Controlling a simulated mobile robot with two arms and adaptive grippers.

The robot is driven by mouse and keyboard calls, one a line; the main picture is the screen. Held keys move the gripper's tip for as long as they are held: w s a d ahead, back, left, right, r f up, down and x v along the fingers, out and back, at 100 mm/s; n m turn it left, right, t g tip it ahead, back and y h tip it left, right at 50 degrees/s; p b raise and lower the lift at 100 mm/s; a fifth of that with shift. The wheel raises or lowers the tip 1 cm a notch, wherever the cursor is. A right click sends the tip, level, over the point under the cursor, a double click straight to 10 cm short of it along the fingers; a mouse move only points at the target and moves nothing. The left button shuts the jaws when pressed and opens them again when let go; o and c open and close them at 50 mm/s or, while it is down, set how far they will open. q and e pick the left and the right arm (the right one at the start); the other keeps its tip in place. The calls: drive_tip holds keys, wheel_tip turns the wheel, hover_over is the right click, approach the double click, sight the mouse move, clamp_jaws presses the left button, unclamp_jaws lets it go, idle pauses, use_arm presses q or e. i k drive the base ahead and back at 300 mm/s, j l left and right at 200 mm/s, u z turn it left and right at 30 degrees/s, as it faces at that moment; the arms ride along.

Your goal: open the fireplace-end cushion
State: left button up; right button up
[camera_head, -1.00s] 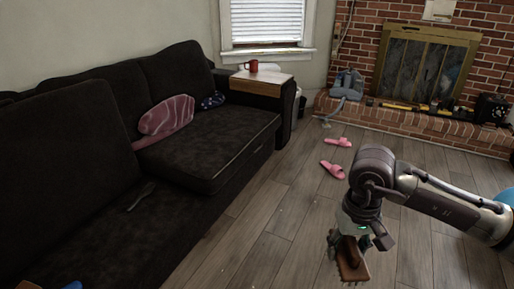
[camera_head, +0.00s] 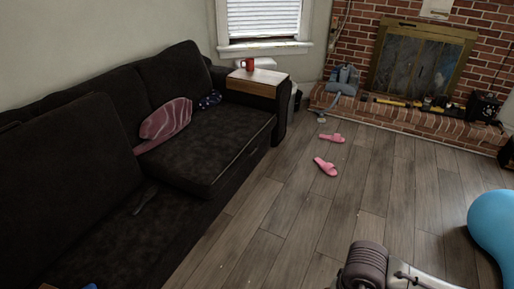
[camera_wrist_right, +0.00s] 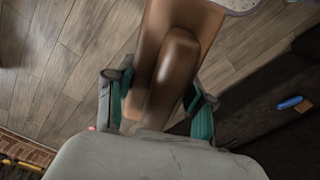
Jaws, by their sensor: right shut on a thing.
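The dark fireplace-end seat cushion (camera_head: 212,158) lies flat on the far end of the black sofa. A pink striped pillow (camera_head: 165,124) and a small dark blue dotted item (camera_head: 209,100) rest at its back. In the right wrist view my right gripper (camera_wrist_right: 157,100) is shut on a brown wooden brush (camera_wrist_right: 178,65), above the floor. In the head view only part of my right arm shows at the bottom edge; its gripper is out of that frame. My left gripper is in neither view.
A wooden arm tray (camera_head: 258,82) with a red mug (camera_head: 247,64) sits on the sofa's far arm. Pink slippers (camera_head: 326,166) lie on the floor. A dark slim item (camera_head: 145,198) lies on the near seat. Floor before the sofa is mostly clear.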

sight(199, 160)
drive_tip(key=i+l, duration=0.45)
drive_tip(key=i, duration=0.15)
drive_tip(key=i+l, duration=0.5)
drive_tip(key=i+l+z, duration=0.1)
drive_tip(key=i+l, duration=0.35)
drive_tip(key=i, duration=0.2)
drive_tip(key=i+l, duration=0.45)
drive_tip(key=i, duration=0.15)
